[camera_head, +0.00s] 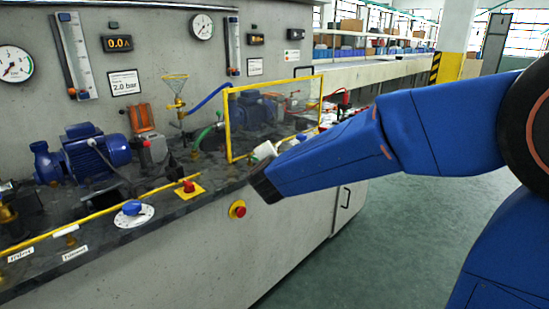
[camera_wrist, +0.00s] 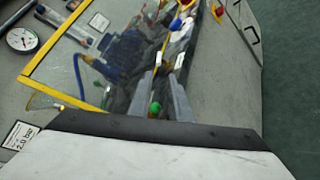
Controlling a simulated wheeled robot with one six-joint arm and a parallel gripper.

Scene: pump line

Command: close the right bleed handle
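I cannot pick out the right bleed handle for certain. In the wrist view a small green part (camera_wrist: 155,107) shows at the base of the gap between the fingers of my gripper (camera_wrist: 166,72). The two grey fingers stand apart, and no held thing shows between their tips. In the head view my blue arm reaches in from the right to the bench front, and my fingers cannot be made out there. A small red part (camera_head: 343,97) shows past the right end of the guard, above my arm. A grey lever (camera_head: 104,157) lies by the left blue pump (camera_head: 95,152).
A clear guard with a yellow frame (camera_head: 228,125) stands on the bench. A red button (camera_head: 189,187) and a blue knob on a white dial (camera_head: 132,208) sit along the front edge; another red button (camera_head: 237,209) is on the front face. The green floor (camera_head: 400,240) is clear.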

